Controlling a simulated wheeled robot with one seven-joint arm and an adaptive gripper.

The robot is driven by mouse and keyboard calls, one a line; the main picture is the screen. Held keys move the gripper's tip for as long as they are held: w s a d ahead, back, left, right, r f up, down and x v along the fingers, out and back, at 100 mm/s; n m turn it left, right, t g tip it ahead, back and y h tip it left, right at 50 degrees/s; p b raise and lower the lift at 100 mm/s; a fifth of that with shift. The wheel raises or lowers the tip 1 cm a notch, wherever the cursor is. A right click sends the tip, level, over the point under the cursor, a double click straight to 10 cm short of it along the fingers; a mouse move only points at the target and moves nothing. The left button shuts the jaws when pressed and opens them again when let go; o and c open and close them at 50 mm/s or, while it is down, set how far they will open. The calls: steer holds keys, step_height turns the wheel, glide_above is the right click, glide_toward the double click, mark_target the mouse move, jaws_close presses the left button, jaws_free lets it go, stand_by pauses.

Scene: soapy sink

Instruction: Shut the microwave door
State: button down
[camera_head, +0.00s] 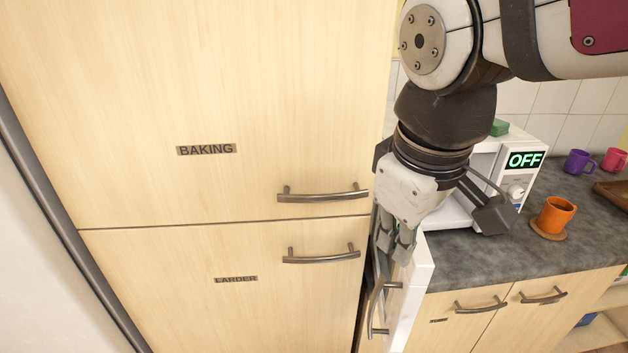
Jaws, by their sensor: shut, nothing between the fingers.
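The white microwave (541,146) stands on the grey counter, partly hidden behind my arm. Its display reads OFF. Its white door (419,285) stands open, swung out towards me past the counter's front edge, beside the tall cabinet. A curved metal handle (377,301) is on the door's left-hand face. My gripper (395,250) points down, shut and empty, at the upper part of the door near the handle. I cannot tell whether the fingers touch the door. My gripper and wrist hide the door's upper part and most of the microwave's front.
The tall wooden cabinet (150,80), labelled BAKING and LARDER, fills the left, with projecting handles (322,196) close to my gripper. An orange mug (555,215) stands on a coaster right of the microwave. Purple (578,162) and pink (613,160) mugs stand farther back.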

steer(key=w+a+f+n+g+h+b, duration=0.25)
steer(key=w+a+f+n, duration=0.25)
steer(key=a+f+n, duration=0.3)
steer(key=s+d+f+n+p, duration=0.1)
steer(key=d+f, duration=0.3)
steer(key=f, duration=0.4)
steer(key=shift+d+f, duration=0.15)
steer(key=shift+f, duration=0.15)
steer(key=shift+g, duration=0.25)
